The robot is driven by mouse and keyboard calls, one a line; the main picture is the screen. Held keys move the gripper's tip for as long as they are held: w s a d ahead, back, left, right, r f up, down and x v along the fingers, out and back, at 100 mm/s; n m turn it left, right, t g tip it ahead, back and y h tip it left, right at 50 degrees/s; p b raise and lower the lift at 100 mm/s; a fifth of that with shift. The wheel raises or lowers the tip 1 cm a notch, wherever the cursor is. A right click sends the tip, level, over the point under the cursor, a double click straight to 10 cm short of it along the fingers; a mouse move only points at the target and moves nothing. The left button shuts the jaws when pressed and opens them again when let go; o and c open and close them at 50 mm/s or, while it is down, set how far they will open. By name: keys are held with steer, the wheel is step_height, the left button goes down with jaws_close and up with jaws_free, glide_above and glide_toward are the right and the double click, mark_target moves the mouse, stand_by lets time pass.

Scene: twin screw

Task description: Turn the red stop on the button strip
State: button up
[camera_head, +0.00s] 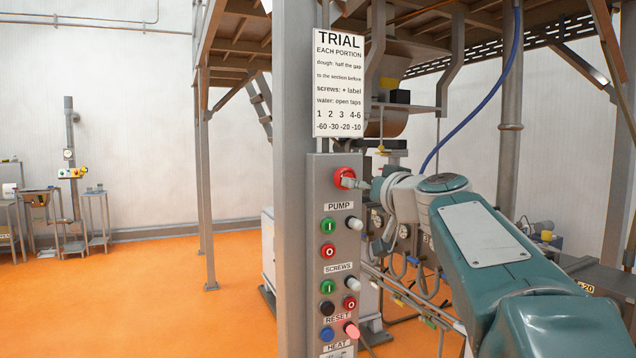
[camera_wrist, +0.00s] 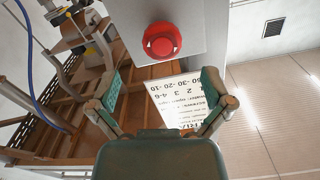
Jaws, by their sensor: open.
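The red stop (camera_head: 343,176) is a round red mushroom knob at the top of the grey button strip (camera_head: 317,215), above the PUMP label. In the head view my gripper (camera_head: 358,184) is at its right side, partly overlapping it. In the wrist view the red stop (camera_wrist: 162,41) is at the top centre, on the grey face of the strip (camera_wrist: 215,25). My gripper (camera_wrist: 163,85) is open there, one finger on each side, with the knob ahead of the fingertips. The fingers are empty, and I see no grip on the knob. Whether anything touches it, I cannot tell.
Below the stop are a green button (camera_head: 328,225), a red button (camera_head: 328,251) and several others, close together. A white TRIAL sign (camera_head: 339,85) is above the strip. A grey post (camera_head: 294,150) stands just left. Machinery and pipes are behind my arm; orange floor lies open at left.

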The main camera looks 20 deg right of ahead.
steer(key=w, duration=0.7)
steer(key=shift+w+a, duration=0.25)
steer(key=shift+a, duration=0.05)
steer(key=c, duration=1.2)
